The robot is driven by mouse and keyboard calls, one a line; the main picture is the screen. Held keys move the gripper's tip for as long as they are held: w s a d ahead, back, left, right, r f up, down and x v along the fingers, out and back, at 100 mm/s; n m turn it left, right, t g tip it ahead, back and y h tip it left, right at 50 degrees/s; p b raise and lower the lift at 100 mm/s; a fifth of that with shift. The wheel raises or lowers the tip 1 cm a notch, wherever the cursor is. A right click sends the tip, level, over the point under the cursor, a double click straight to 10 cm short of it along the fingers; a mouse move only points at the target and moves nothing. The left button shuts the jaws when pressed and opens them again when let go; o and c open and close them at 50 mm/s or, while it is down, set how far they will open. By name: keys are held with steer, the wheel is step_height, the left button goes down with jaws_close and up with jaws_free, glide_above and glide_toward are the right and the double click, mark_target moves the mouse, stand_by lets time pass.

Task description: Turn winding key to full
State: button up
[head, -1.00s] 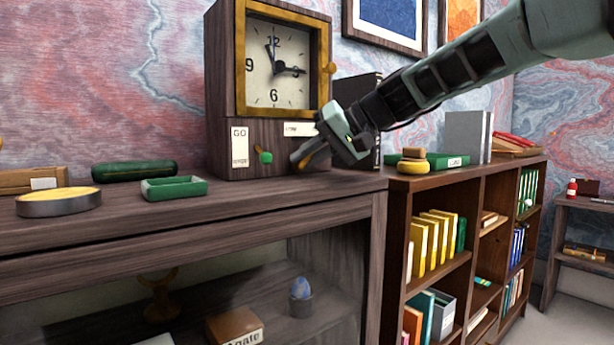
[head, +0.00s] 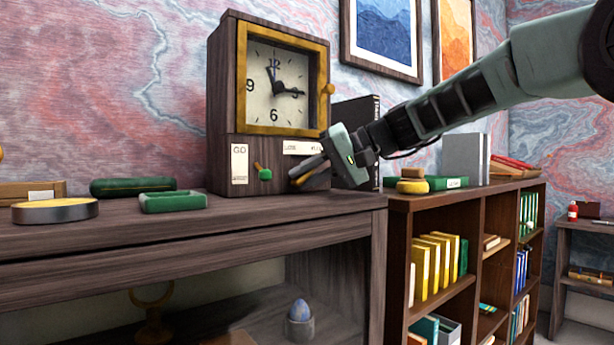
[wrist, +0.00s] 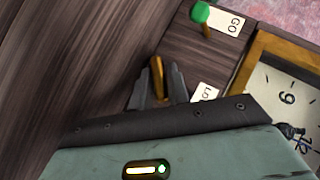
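The wooden clock (head: 222,100) stands on the dark wooden cabinet, its brass-framed dial (head: 276,88) facing me. A brass-coloured winding key (wrist: 157,76) sticks out of the clock's lower front panel, to the right of a green-tipped lever (head: 264,173). My gripper (head: 302,176) is at the panel's lower right. In the wrist view its two grey fingers (wrist: 161,86) lie close on both sides of the key and appear shut on it. Where the key enters the panel is partly hidden in the head view. A white label (head: 300,148) above it is too small to read fully.
A "GO" label (head: 239,164) is left of the lever. A green tray (head: 172,201), a green case (head: 132,187) and a round yellow-topped tin (head: 56,211) lie left on the cabinet top. A dark upright book (head: 370,120) stands behind my gripper; a bookcase (head: 398,240) is right.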

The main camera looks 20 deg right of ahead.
steer(key=shift+d, duration=0.1)
steer(key=p+v, duration=0.1)
steer(key=v, duration=1.6)
steer(key=shift+p, duration=0.35)
steer(key=shift+d, duration=0.15)
steer(key=w+r+n+g+p, duration=0.2)
steer(key=w+g+p, duration=0.4)
steer(key=p, duration=1.2)
steer(key=shift+t, duration=0.4)
steer(key=x, duration=1.6)
steer(key=shift+w+r, duration=0.1)
steer(key=shift+w, duration=0.35)
jaws_close()
